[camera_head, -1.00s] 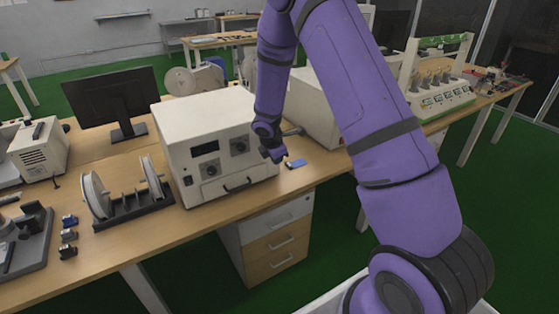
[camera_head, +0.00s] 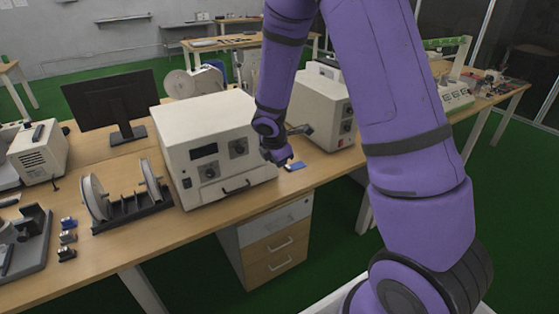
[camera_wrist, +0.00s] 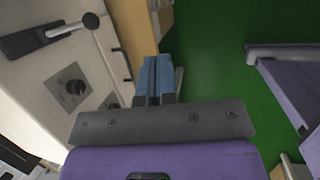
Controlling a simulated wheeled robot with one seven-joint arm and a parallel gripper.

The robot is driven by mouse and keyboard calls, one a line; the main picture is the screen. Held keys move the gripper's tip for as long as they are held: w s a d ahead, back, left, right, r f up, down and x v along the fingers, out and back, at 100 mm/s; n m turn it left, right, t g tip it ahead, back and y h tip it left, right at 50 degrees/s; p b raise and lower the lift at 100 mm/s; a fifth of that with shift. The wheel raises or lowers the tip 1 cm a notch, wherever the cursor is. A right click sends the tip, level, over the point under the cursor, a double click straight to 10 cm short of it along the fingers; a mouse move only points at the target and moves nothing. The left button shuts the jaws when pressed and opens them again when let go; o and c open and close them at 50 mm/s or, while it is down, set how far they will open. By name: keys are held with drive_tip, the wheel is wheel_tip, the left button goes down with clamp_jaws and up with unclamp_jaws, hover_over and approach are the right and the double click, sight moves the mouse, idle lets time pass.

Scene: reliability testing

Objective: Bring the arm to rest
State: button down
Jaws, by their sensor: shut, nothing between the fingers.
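My purple arm hangs down from the top of the head view, in front of the workbench. My gripper (camera_head: 292,166) is near the front edge of the bench, just right of the white box-shaped oven (camera_head: 212,150). Its blue fingertips look small there, and I cannot tell their height over the bench top. In the wrist view the blue-grey fingers (camera_wrist: 153,70) lie side by side, shut, with nothing between them. The oven's pale face with a knob (camera_wrist: 72,87) is left of them.
The bench (camera_head: 130,240) carries a monitor (camera_head: 112,103), a spool stand (camera_head: 130,200) and a second white box (camera_head: 328,110) behind my forearm. A drawer unit (camera_head: 270,240) stands below. Green floor (camera_wrist: 205,50) is clear right of the fingers in the wrist view.

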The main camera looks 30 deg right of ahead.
idle(0.3)
drive_tip(key=s+r+m+t, duration=0.1)
drive_tip(key=s+r+m, duration=0.4)
drive_tip(key=r, duration=0.5)
drive_tip(key=s+r+m, duration=0.4)
drive_tip(key=s+r, duration=0.1)
drive_tip(key=r, duration=0.5)
drive_tip(key=s+a+r+m+t+y, duration=0.1)
drive_tip(key=s+r+m, duration=0.3)
drive_tip(key=s, duration=0.5)
drive_tip(key=s+a+r+m+t+y, duration=0.1)
drive_tip(key=s+a+r+m, duration=0.3)
drive_tip(key=s, duration=0.6)
drive_tip(key=shift+r+m+y, duration=0.5)
drive_tip(key=shift+r+y, duration=0.1)
drive_tip(key=shift+r, duration=0.2)
